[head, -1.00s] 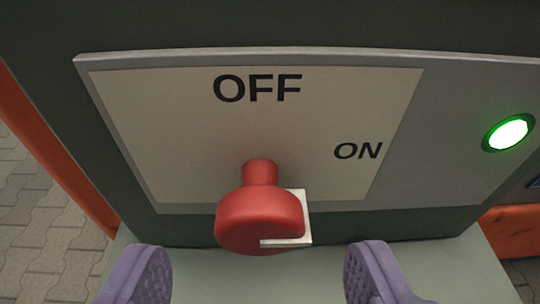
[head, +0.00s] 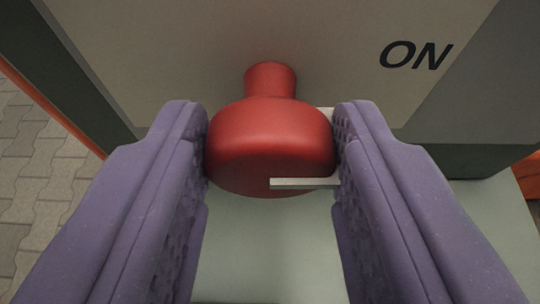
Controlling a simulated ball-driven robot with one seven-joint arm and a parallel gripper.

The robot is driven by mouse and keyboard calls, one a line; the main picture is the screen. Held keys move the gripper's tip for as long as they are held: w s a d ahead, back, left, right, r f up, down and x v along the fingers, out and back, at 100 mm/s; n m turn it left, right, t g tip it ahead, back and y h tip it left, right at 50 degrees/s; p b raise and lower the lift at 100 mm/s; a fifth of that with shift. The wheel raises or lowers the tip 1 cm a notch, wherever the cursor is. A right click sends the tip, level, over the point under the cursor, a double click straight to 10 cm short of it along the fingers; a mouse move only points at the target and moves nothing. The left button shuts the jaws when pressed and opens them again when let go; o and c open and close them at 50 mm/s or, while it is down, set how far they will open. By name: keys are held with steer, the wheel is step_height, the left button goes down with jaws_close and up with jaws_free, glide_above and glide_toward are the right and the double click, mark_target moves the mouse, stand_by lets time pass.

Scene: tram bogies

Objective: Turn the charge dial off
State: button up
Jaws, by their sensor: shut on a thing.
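The red charge dial (head: 268,140) sticks out from a pale panel (head: 215,50) in the middle of the head view. A white pointer strip (head: 300,184) on the dial runs from its front face toward the right, the side of the black ON label (head: 416,55). My gripper (head: 270,150) has its two purple padded fingers on the left and right sides of the dial and is shut on it. The right finger hides the outer end of the pointer. The OFF label is out of view now.
A pale grey-green surface (head: 270,245) lies below the dial. Paving (head: 35,165) shows at the left beyond an orange edge, and a bit of orange (head: 530,175) shows at the right edge.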

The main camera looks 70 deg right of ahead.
steer(key=shift+w, duration=0.1)
steer(key=n+g, duration=0.1)
steer(key=n, duration=0.2)
steer(key=shift+w+g+h, duration=0.15)
steer(key=shift+g+h, duration=0.25)
steer(key=n, duration=0.1)
steer(key=n+g+h, duration=0.1)
steer(key=n, duration=0.1)
steer(key=shift+w+a+f+g+h, duration=0.1)
steer(key=shift+w+f+g+h, duration=0.05)
steer(key=shift+g+h, duration=0.15)
steer(key=n, duration=0.1)
steer(key=n+g+h, duration=0.1)
steer(key=n, duration=0.1)
steer(key=shift+w+f+n, duration=0.1)
steer(key=shift+f+n, duration=0.05)
steer(key=shift+n, duration=0.15)
steer(key=n+h, duration=0.1)
steer(key=n, duration=0.2)
steer(key=shift+a+f+n+g+h+p, duration=0.1)
steer(key=shift+f+n+g+h+p, duration=0.1)
steer(key=shift+n+g+h+p, duration=0.15)
steer(key=o, duration=1)
